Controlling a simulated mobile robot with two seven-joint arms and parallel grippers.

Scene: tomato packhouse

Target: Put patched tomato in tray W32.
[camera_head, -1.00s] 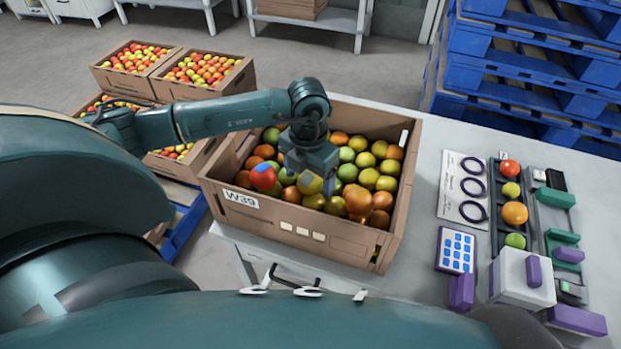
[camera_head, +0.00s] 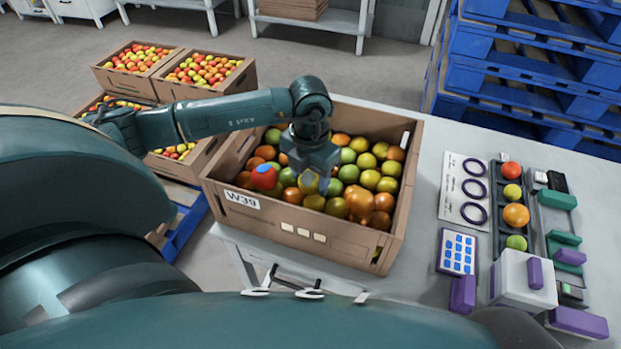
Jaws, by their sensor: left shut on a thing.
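A red tomato with a blue patch (camera_head: 264,177) lies among other tomatoes at the left of a brown cardboard crate (camera_head: 310,245). The crate's label reads W39; I see no label reading W32. My left gripper (camera_head: 318,186) points down into the crate, just right of the patched tomato and apart from it. It is shut on what looks like a yellow tomato (camera_head: 308,183), partly hidden by the fingers. My right gripper is not in view.
The crate stands on a pale table (camera_head: 425,225). To its right are a sheet with purple rings (camera_head: 465,188), a dark narrow tray (camera_head: 497,233) with several tomatoes, and a blue-keyed pad (camera_head: 457,252). Blue pallets (camera_head: 530,80) stand behind; fuller crates (camera_head: 205,92) stand left.

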